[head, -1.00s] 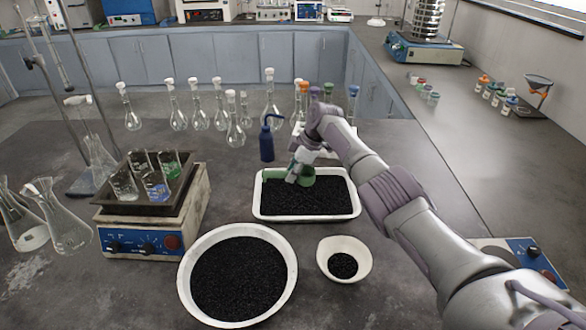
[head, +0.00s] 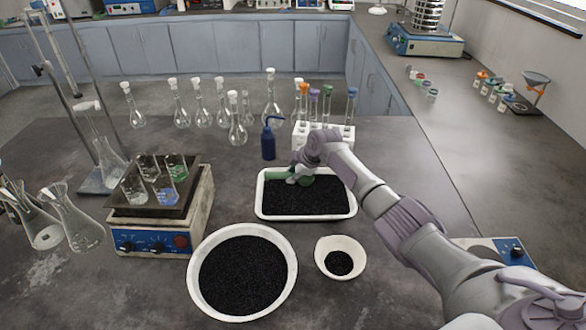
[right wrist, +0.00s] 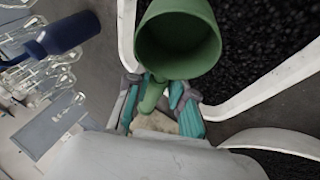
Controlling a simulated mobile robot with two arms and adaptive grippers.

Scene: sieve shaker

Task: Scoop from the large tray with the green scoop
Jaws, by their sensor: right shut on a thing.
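The white rectangular tray (head: 305,217) holds black granules and lies mid-bench. The green scoop (head: 280,176) is over the tray's back left part. Its cup shows large in the right wrist view (right wrist: 178,42), with bare green inside and no granules visible. My right gripper (head: 297,174) is at the tray's back edge; in the right wrist view it (right wrist: 156,112) is shut on the scoop's handle. Whether the scoop touches the granules is unclear. My left gripper is out of view.
A large round white bowl (head: 291,285) and a small white bowl (head: 358,262), both with black granules, stand in front. A blue wash bottle (head: 268,143) and a test tube rack (head: 323,136) stand close behind the tray. A hotplate with beakers (head: 160,225) is left.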

